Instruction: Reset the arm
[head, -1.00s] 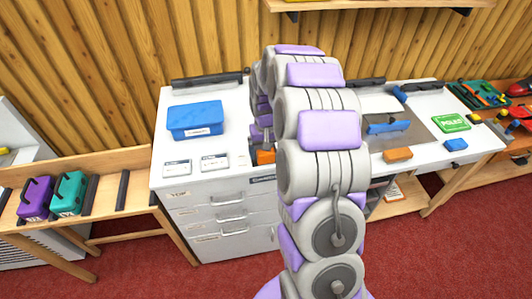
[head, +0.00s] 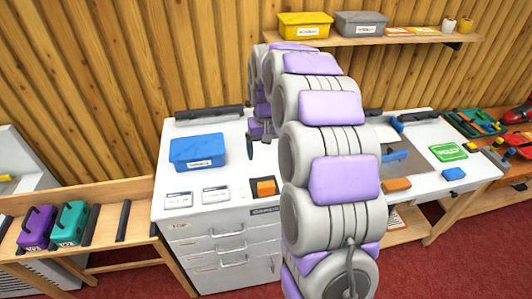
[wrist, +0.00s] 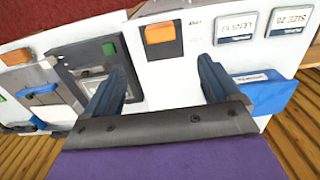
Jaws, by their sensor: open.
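My arm rises in the middle of the head view and bends over the white bench (head: 225,215). My gripper (head: 256,142) hangs from its far end above the bench top, partly hidden by my arm. In the wrist view my gripper (wrist: 163,82) shows two dark blue fingers spread wide apart with nothing between them. An orange block (head: 264,187) sits near the bench's front edge, apart from my gripper. It also shows on a dark pad in the wrist view (wrist: 160,33).
A blue box (head: 197,152) and two label cards stand left of my gripper. A wall shelf (head: 370,41) holds yellow and grey bins. Purple and teal cases stand on the left rack (head: 105,235).

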